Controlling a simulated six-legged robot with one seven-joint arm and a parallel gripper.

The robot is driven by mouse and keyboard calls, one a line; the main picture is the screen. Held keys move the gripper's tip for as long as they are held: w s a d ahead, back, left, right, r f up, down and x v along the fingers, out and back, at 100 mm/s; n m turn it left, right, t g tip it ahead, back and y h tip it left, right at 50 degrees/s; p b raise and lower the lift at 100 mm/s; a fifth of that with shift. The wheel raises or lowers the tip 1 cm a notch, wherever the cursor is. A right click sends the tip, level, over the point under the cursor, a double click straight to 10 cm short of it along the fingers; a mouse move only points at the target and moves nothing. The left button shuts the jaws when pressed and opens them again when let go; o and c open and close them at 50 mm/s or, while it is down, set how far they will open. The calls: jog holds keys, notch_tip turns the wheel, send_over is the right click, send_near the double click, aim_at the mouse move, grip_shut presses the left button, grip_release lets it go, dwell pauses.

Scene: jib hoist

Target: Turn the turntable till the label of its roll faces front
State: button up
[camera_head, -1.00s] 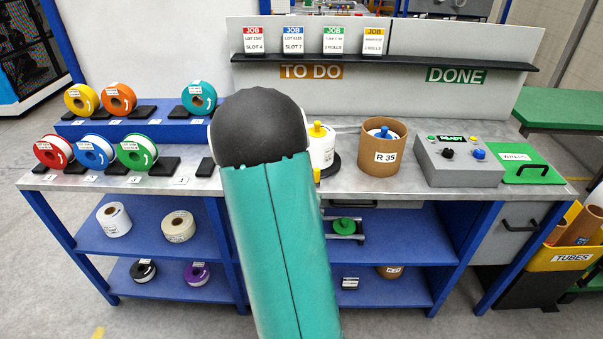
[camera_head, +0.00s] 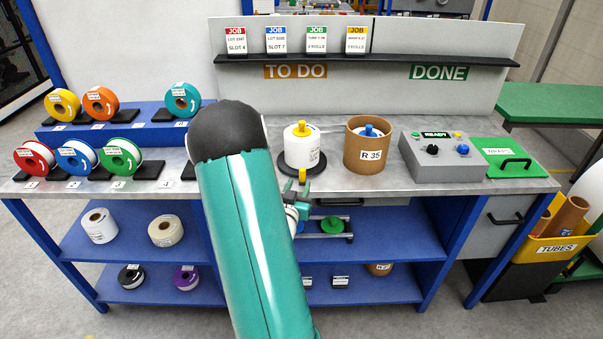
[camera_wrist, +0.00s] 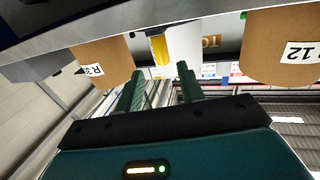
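The turntable (camera_head: 288,168) is a dark disc on the bench, left of the R 35 tub. A white roll (camera_head: 296,148) stands on it with a yellow knob (camera_head: 302,128) on top. Small dark print of a label (camera_head: 314,155) shows on the roll's right front side. A yellow peg (camera_head: 302,176) is at the turntable's front edge; a yellow piece also shows ahead of my fingers in the wrist view (camera_wrist: 161,47). My gripper (camera_head: 302,192) is just below and in front of the peg. In the wrist view my gripper (camera_wrist: 160,82) has its fingers apart, with nothing between them.
The brown R 35 tub (camera_head: 355,150) stands close right of the turntable. Beyond it are a grey control box (camera_head: 425,165) and a green panel (camera_head: 495,152). Colored rolls stand at the left. A tub marked R 12 (camera_wrist: 260,60) shows in the wrist view. My arm covers part of the bench.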

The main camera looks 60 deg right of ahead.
aim_at(302, 175)
jog(key=x, duration=0.7)
jog(key=shift+w+d, duration=0.2)
grip_shut()
